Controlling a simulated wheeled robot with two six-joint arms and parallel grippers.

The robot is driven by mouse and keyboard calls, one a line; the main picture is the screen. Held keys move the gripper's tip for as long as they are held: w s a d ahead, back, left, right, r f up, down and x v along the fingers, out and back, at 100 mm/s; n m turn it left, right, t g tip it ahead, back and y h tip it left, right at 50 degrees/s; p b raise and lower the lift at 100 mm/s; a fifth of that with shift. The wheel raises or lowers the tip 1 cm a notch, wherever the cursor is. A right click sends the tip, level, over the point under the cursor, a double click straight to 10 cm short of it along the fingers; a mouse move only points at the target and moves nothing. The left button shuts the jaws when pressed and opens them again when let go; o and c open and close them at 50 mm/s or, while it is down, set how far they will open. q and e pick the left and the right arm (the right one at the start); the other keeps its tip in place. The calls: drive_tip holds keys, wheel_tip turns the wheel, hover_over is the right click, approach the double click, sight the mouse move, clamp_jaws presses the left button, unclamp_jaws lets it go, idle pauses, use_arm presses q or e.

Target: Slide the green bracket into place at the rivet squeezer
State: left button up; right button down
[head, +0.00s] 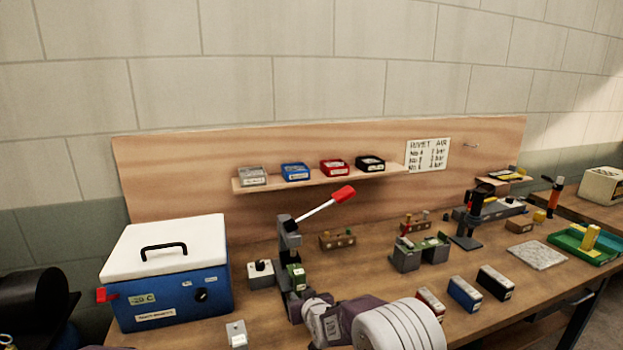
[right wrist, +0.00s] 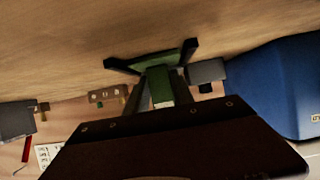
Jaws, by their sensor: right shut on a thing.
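The rivet squeezer (head: 289,240) stands on the bench at centre left, a grey upright tool with a red-tipped lever (head: 343,194) raised to the right. The green bracket (head: 296,277) is at the squeezer's front, low down. My right gripper (head: 298,296) reaches in from the lower right and is shut on the bracket. In the right wrist view the green bracket (right wrist: 158,62) lies between the two dark fingers (right wrist: 152,58). Whether the bracket touches the squeezer or is seated in it, I cannot tell. My left gripper is not in view.
A blue cooler (head: 175,285) with a white lid stands left of the squeezer, with a small grey box (head: 261,274) between. Small red, blue and black boxes (head: 465,293) lie to the right. A shelf (head: 320,180) with bins hangs behind.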

sight(301, 281)
drive_tip(key=shift+w+a, duration=0.15)
drive_tip(key=shift+w, duration=0.3)
drive_tip(key=c, duration=1.2)
unclamp_jaws()
drive_tip(key=s+r+p, duration=0.1)
drive_tip(key=r, duration=0.1)
drive_tip(key=r+p, duration=0.2)
drive_tip(key=s+r+p, duration=0.1)
drive_tip(key=r, duration=0.1)
drive_tip(key=shift+s+d+r, duration=0.3)
drive_tip(key=shift+d, duration=0.1)
drive_tip(key=shift+s+r, duration=0.2)
drive_tip(key=shift+r, duration=0.05)
drive_tip(key=shift+d, duration=0.1)
drive_tip(key=shift+f, duration=0.1)
